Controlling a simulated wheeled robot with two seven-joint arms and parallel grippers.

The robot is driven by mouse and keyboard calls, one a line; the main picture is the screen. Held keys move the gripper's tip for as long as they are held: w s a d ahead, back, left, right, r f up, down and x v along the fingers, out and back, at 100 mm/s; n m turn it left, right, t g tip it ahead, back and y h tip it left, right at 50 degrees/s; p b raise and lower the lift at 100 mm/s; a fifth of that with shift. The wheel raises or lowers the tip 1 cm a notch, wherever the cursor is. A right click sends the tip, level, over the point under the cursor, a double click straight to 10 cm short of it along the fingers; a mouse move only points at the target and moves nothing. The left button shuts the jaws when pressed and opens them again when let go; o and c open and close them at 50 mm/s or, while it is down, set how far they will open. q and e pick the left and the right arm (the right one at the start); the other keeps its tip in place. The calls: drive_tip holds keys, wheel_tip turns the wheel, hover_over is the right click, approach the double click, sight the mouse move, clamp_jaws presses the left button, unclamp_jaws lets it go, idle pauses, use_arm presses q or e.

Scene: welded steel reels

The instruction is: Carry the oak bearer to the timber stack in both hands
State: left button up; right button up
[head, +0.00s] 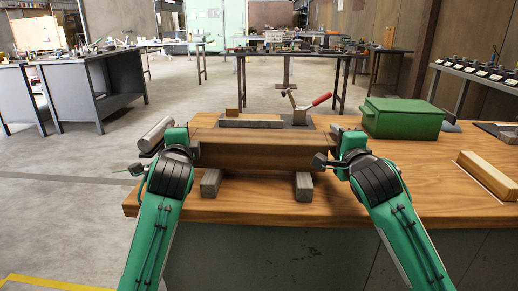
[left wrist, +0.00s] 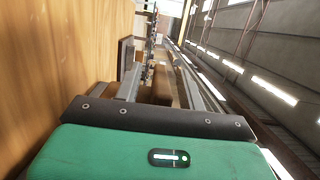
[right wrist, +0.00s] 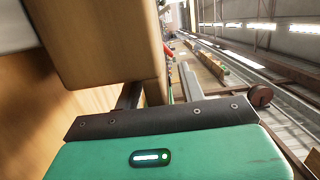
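The oak bearer (head: 255,152), a thick brown beam, lies crosswise at the middle of the wooden bench, above two grey blocks (head: 210,183) (head: 303,186). My left gripper (head: 190,147) is at its left end and my right gripper (head: 328,160) at its right end. In the left wrist view the fingers (left wrist: 160,88) stand apart. In the right wrist view the fingers (right wrist: 160,92) also stand apart, with the bearer (right wrist: 95,45) close by at upper left; firm contact is not visible. A light timber piece (head: 488,172) lies at the bench's right; I cannot tell if it is the timber stack.
A green metal box (head: 402,118) stands right of the bearer on the bench (head: 400,195). A clamp with a red handle (head: 320,100) is behind the bearer. A grey cylinder (head: 156,133) lies near my left gripper. Bench top between box and timber piece is mostly clear.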

use_arm(q)
clamp_jaws()
use_arm(e)
clamp_jaws()
use_arm(q)
drive_tip(key=shift+f, duration=0.1)
use_arm(e)
drive_tip(key=shift+f, duration=0.15)
idle(0.7)
use_arm(q)
drive_tip(key=shift+r, duration=0.25)
use_arm(e)
drive_tip(key=shift+r, duration=0.2)
